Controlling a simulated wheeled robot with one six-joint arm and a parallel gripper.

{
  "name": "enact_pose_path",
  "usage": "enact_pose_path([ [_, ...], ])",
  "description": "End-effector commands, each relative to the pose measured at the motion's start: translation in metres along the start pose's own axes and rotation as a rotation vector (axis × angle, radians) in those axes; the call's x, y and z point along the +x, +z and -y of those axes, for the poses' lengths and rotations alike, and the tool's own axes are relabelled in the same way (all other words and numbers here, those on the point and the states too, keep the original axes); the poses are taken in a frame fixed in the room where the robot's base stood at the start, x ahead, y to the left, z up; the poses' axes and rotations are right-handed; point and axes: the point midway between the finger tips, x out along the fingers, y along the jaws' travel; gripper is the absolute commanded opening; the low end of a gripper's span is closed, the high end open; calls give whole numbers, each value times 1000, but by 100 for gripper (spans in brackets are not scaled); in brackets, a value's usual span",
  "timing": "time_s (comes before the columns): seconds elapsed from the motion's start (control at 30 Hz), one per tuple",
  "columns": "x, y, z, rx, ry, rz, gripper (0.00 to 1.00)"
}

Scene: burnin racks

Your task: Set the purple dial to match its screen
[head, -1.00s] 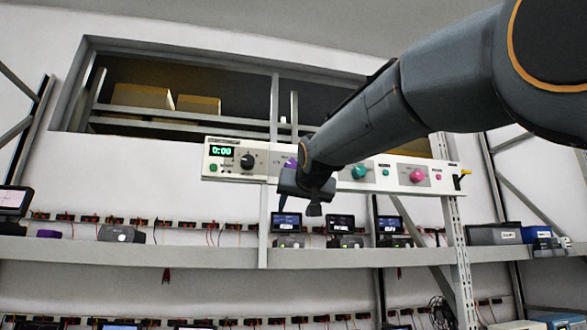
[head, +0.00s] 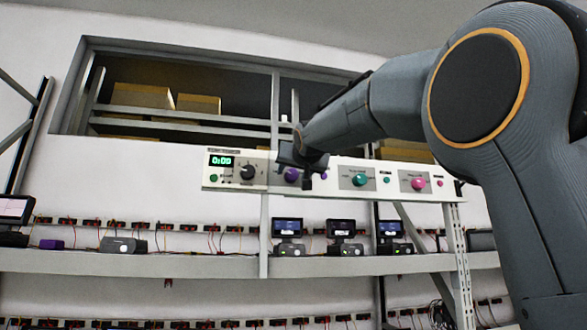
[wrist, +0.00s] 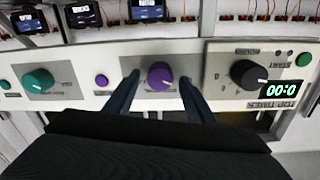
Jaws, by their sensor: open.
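The purple dial (wrist: 160,76) is a round knob with a pale pointer mark on the white control panel (wrist: 225,70). It also shows in the head view (head: 291,174), partly beside my gripper (head: 306,172). In the wrist view my gripper (wrist: 160,82) is open, with one dark finger on each side of the dial; I cannot tell whether they touch it. A small purple button (wrist: 101,80) sits beside the dial. Three small screens stand on the shelf below: left (head: 287,227), middle (head: 341,228) and right (head: 390,227). Their readings are too small to read.
The panel also carries a black dial (head: 247,172) with a green 0:00 display (head: 221,160), a teal dial (head: 360,180) and a pink dial (head: 418,183). The shelf (head: 150,264) with several devices runs below. An open window frame (head: 180,125) is behind.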

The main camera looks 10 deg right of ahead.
Motion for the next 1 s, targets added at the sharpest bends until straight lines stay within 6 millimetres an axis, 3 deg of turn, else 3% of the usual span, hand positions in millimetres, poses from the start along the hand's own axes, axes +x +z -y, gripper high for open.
enact_pose_path([
  [0.27,2,1,0,0,0,1,50],
  [0.5,2,1,0,0,0,1,10],
  [1.0,3,4,-1,140,1,6,9],
])
